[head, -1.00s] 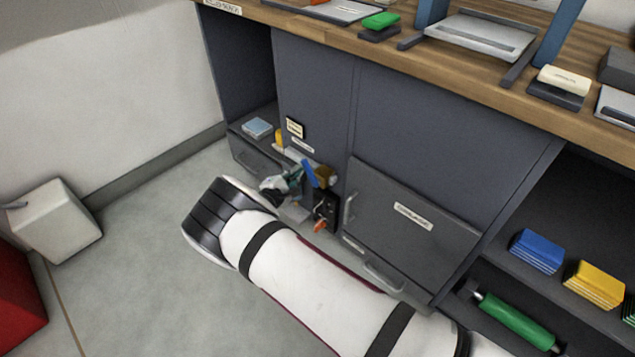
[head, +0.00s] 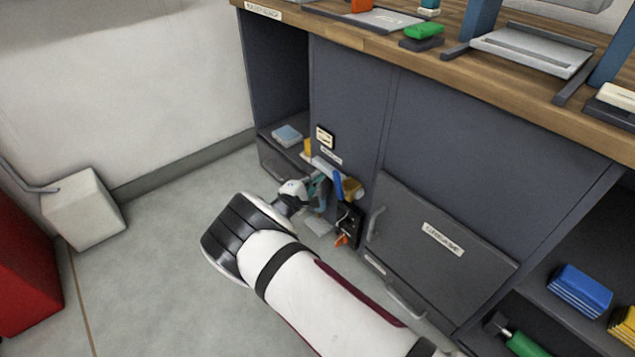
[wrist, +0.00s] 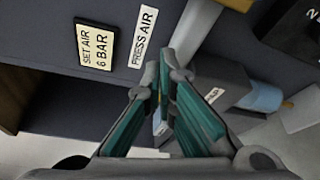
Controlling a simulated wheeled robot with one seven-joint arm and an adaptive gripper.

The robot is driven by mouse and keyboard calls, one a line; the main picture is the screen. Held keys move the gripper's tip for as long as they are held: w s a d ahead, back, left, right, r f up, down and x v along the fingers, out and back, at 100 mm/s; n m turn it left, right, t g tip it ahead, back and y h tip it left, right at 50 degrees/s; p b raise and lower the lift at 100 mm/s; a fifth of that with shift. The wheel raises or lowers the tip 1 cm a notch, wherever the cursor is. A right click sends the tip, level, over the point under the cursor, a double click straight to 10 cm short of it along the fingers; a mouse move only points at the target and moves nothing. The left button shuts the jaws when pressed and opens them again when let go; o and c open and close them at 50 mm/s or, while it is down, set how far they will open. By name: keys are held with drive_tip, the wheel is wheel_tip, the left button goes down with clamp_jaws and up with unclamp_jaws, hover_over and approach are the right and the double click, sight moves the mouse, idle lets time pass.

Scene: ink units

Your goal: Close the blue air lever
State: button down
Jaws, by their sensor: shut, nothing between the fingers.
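The blue lever (head: 337,183) stands out from the small air unit on the front of the grey cabinet, beside a brass-coloured part (head: 352,188). My gripper (head: 322,180) is just left of the lever in the head view, close to it; I cannot tell whether they touch. In the wrist view my gripper (wrist: 168,78) has its teal-padded fingers brought together at the tips with nothing held. A small blue patch (wrist: 160,122) shows between the fingers there; I cannot tell whether it is the lever. The fingers partly hide the unit.
A label plate reading "SET AIR 6 BAR" (wrist: 96,47) and a "PRESS AIR" strip (wrist: 143,37) are on the cabinet. A grey door with a handle (head: 376,223) is right of the unit. A white box (head: 84,210) stands on the left floor. The floor between is clear.

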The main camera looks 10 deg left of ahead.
drive_tip(key=p+v, duration=0.4)
drive_tip(key=v, duration=0.6)
